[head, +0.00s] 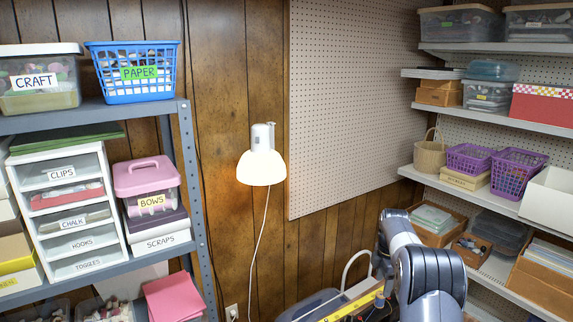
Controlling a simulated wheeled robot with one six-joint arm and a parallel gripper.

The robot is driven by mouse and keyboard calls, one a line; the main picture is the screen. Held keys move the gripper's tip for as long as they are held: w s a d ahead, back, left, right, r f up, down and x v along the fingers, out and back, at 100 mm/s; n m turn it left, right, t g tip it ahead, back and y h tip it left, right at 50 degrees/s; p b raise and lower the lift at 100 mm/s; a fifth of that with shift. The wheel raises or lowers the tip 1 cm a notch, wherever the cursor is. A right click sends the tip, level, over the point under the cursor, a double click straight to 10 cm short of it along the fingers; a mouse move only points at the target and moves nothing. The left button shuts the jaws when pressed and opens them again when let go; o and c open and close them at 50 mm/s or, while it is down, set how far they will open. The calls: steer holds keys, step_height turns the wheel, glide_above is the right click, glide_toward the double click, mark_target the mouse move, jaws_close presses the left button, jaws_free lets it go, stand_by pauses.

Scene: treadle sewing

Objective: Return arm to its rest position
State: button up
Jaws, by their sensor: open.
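My arm (428,275) rises from the bottom edge right of centre, its grey and dark rounded links bent over at the top. My gripper is not visible; the frame shows only arm links. The arm stands in front of the lower right shelves and hides part of them. I cannot see whether anything is touching the arm.
A yellow measuring strip (356,302) lies at the bottom beside my arm. A lit wall lamp (262,165) hangs on the wood panelling. A metal shelf (60,120) with labelled boxes is at left. Shelves (520,131) with baskets and boxes are at right. A pegboard (350,100) is between.

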steer(key=shift+s+r, duration=0.1)
steer(key=shift+r, duration=0.35)
